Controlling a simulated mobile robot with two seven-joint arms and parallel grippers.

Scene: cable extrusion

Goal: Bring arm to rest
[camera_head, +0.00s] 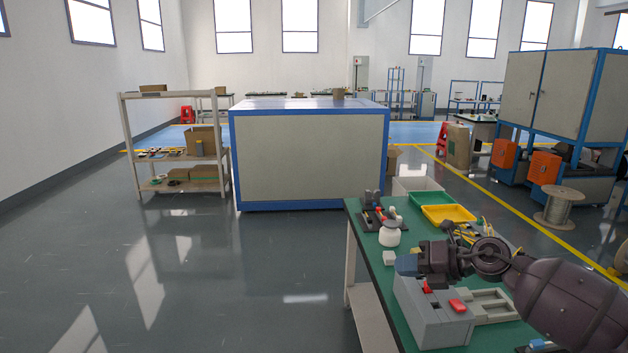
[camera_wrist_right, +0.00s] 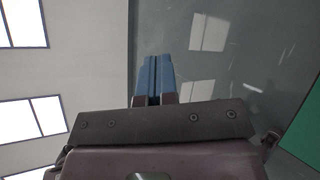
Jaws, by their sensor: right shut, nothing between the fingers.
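My right arm comes in from the right in the head view and reaches over the green-topped workbench (camera_head: 372,276). My right gripper (camera_head: 405,264) points left, above and behind a grey box with red switches (camera_head: 432,312). In the right wrist view its two blue fingers (camera_wrist_right: 154,78) lie side by side, shut, with nothing held between them. Beyond the fingertips that view shows grey floor and pale wall. My left gripper is in neither view.
On the bench stand a white round container (camera_head: 389,235), a green tray (camera_head: 404,197) and a yellow tray (camera_head: 448,213). A large blue-framed cabinet (camera_head: 308,160) and a shelf rack (camera_head: 173,152) stand beyond. The floor left of the bench is clear.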

